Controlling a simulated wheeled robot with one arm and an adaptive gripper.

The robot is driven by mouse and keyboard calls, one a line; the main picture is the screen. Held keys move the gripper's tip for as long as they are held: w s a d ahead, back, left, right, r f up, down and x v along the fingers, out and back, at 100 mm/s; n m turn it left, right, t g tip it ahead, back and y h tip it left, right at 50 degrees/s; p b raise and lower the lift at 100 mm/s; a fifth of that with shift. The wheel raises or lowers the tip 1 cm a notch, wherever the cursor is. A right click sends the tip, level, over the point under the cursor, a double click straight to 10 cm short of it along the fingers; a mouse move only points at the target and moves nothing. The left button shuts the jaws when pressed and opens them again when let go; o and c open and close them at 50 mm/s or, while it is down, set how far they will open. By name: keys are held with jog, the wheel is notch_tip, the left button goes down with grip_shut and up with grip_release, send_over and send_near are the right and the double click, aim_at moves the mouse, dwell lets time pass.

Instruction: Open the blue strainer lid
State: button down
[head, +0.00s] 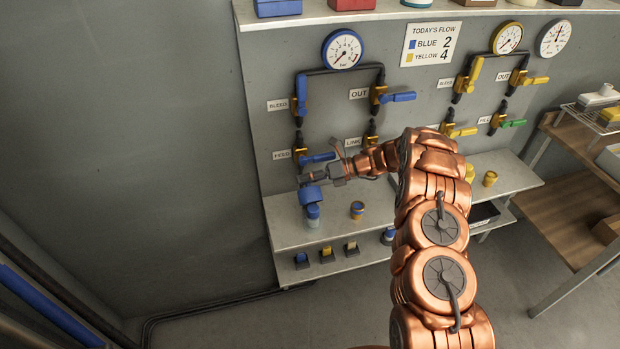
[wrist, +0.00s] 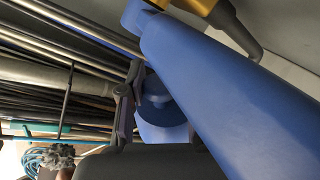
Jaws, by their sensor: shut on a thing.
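The blue strainer lid (head: 311,195) is at the left end of the upper shelf, above a small body with a blue collar (head: 313,211) and a pale lower part. My gripper (head: 311,179) reaches in from the right and is shut on the lid's top. In the wrist view, the lid (wrist: 156,92) shows as a round blue shape beside my gripper's dark fingers (wrist: 128,105). The long blue FEED valve handle (head: 319,157) is just above my gripper; it fills much of the wrist view (wrist: 235,90) and hides part of the lid.
Blue-handled valves and a gauge (head: 342,49) are on the panel above; yellow and green ones are farther right. A blue and yellow cup (head: 357,209) stands right of the strainer on the shelf (head: 285,234). Small blocks (head: 326,256) sit on the lower shelf. The left wall is bare.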

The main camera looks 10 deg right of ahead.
jog(key=c, duration=0.8)
grip_release()
jog(key=v, duration=1.2)
jog(key=shift+c, duration=0.3)
